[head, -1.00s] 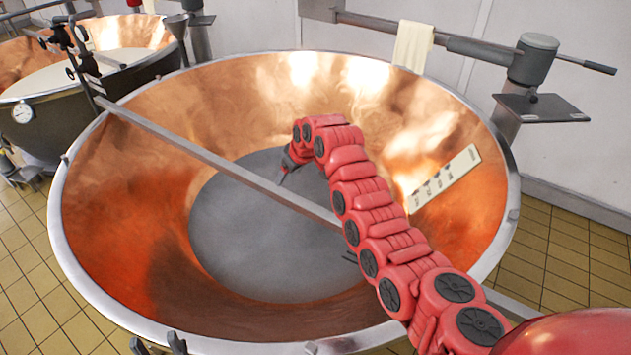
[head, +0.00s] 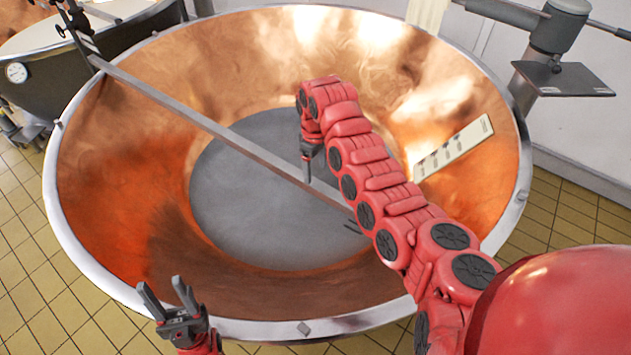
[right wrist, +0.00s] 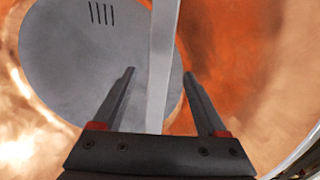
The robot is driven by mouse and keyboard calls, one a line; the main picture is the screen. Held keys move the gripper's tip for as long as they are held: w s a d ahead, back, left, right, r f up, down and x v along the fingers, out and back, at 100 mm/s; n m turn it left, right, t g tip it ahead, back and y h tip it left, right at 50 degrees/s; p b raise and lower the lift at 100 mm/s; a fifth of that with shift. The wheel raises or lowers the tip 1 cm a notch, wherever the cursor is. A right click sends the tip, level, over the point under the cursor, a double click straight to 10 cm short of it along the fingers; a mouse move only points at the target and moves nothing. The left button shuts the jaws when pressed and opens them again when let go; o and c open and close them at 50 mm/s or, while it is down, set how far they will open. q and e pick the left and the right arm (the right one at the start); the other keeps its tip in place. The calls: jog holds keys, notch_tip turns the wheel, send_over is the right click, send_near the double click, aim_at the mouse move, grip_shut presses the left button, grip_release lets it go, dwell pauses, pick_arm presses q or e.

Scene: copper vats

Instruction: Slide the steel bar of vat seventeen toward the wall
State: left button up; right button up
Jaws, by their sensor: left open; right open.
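The steel bar (head: 215,128) lies across the large copper vat (head: 115,150), from a clamp stand at the upper left toward the lower right, where my right arm hides its end. My right gripper (head: 307,178) points down at the bar, open. In the right wrist view the bar (right wrist: 160,65) runs between the open fingers (right wrist: 158,74); I cannot tell how far above or around it they are. My left gripper (head: 165,288) is open and empty by the near rim. No vat number is readable.
A second vat (head: 50,70) with a dial stands at the upper left. A white strip (head: 453,148) lies on the vat's right inner wall. A post with a dark plate (head: 562,80) stands at the upper right, before the white wall (head: 590,130).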

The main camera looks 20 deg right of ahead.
aim_at(315, 183)
notch_tip(315, 183, down, 7)
jog(key=shift+r+p, duration=0.1)
jog(key=shift+p, duration=0.2)
grip_shut()
dwell(0.3)
dwell(1.1)
